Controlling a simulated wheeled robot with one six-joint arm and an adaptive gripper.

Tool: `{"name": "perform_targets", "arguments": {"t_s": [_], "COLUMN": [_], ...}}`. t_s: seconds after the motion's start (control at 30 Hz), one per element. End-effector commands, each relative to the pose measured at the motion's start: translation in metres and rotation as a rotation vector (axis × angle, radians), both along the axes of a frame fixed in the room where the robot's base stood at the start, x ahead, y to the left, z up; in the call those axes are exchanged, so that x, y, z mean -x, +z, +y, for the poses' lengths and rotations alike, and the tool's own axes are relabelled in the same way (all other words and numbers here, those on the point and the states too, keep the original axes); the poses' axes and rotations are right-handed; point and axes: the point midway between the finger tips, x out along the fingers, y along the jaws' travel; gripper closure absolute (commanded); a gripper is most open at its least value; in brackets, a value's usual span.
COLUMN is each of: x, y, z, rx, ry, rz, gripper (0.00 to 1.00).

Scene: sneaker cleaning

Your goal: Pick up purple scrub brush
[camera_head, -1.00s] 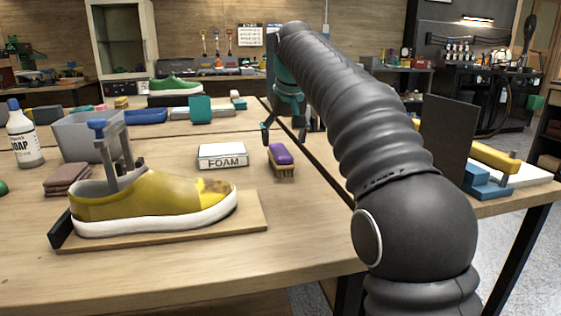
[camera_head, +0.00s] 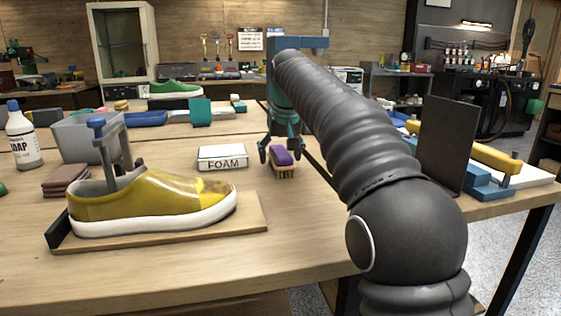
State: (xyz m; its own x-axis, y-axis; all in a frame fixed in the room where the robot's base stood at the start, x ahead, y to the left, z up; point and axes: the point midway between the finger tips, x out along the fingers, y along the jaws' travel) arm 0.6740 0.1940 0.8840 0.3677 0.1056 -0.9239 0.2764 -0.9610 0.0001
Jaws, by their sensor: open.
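The purple scrub brush (camera_head: 283,159) lies on the wooden table, right of the white FOAM box. It has a purple top and tan bristles facing down. My gripper (camera_head: 281,153) is teal with dark fingertips and points down at the brush. One finger shows at the brush's left side and the other at its right or behind it. The jaws are open. I cannot tell whether a finger touches the brush. My arm hides part of the table to the right.
The white FOAM box (camera_head: 222,158) stands close to the left of the brush. A yellow shoe (camera_head: 155,200) sits on a wooden board (camera_head: 252,222) in front. A grey bin (camera_head: 76,138) and a soap bottle (camera_head: 24,140) stand at left. The table's front middle is clear.

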Motion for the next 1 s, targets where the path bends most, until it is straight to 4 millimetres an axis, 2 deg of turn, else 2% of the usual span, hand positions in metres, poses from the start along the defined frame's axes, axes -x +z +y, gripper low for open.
{"name": "perform_targets", "arguments": {"t_s": [0.53,0.8,1.0], "x": [0.0000,0.0000,0.0001], "y": [-0.0036,-0.0036,-0.0035], "z": [0.0000,0.0000,0.0000], "rx": [0.000,0.000,0.000], "ry": [0.000,0.000,0.000], "rz": [0.000,0.000,0.000], "gripper": [0.21,0.87,0.87]}}
